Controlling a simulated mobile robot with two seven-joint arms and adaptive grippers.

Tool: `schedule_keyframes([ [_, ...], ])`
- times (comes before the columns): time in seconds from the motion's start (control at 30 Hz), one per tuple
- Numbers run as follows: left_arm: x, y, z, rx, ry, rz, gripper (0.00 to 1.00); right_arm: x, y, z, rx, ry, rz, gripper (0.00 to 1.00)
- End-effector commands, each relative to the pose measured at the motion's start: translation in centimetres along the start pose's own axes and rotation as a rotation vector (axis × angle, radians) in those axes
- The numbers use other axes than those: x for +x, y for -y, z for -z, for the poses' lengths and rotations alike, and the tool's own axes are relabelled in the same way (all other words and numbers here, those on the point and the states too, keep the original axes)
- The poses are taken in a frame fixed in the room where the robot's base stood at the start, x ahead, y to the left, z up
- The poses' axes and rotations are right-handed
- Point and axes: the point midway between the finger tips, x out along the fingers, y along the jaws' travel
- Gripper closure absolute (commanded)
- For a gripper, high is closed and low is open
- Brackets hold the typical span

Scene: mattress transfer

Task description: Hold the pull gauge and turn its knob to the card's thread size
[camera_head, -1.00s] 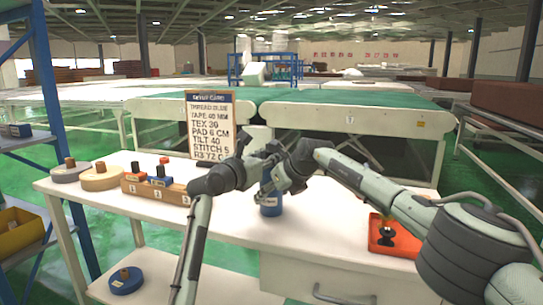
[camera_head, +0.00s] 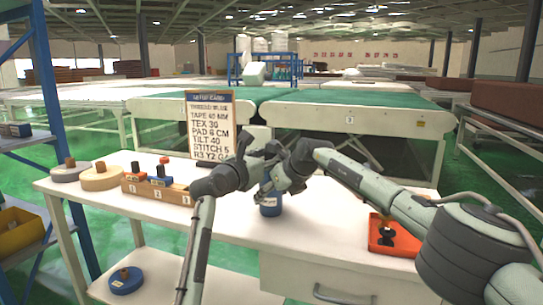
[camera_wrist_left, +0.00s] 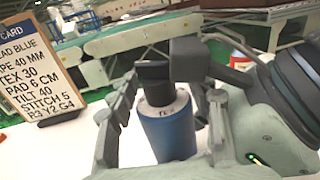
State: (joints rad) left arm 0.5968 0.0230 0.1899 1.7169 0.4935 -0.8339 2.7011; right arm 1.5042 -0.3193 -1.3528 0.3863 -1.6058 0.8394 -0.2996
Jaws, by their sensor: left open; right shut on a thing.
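The pull gauge (camera_head: 270,206) is a blue cylinder at the middle of the white table. In the left wrist view the gauge (camera_wrist_left: 172,134) shows a grey marked collar and a dark knob (camera_wrist_left: 157,92) on top. My right gripper (camera_head: 268,184) is shut on the upper part of the gauge; its exact grip is partly hidden. My left gripper (camera_wrist_left: 166,125) is open, its fingers on either side of the gauge's top. The collar's marking is too small to read fully. The card (camera_head: 210,125) stands behind and reads TEX 30.
A wooden block (camera_head: 158,190) with small coloured pieces and round spools (camera_head: 101,180) stand at the table's left. A red tray (camera_head: 392,243) with a black item lies at the right. A blue spool (camera_head: 126,280) is on the lower shelf. The table's front middle is clear.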

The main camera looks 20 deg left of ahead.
Motion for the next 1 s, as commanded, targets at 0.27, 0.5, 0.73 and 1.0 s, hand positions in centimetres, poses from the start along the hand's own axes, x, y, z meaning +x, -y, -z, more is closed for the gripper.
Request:
schedule_keyframes([
  [0.27, 0.00, -0.07, -0.03, 0.001, 0.000, 0.001, 0.51, -0.12, 0.05, -0.19, 0.000, 0.004, 0.001, 1.00],
  [0.5, 0.07, -0.19, -0.03, 0.006, -0.001, 0.073, 0.51, -0.13, 0.06, -0.19, 0.000, 0.004, 0.001, 1.00],
  [0.73, 0.10, -0.26, 0.14, 0.004, -0.007, 0.230, 0.51, -0.13, 0.05, -0.20, 0.000, 0.004, 0.001, 1.00],
  [1.0, 0.20, -0.32, 0.02, -0.001, -0.009, 0.469, 0.51, -0.13, 0.05, -0.20, 0.000, 0.004, 0.001, 1.00],
])
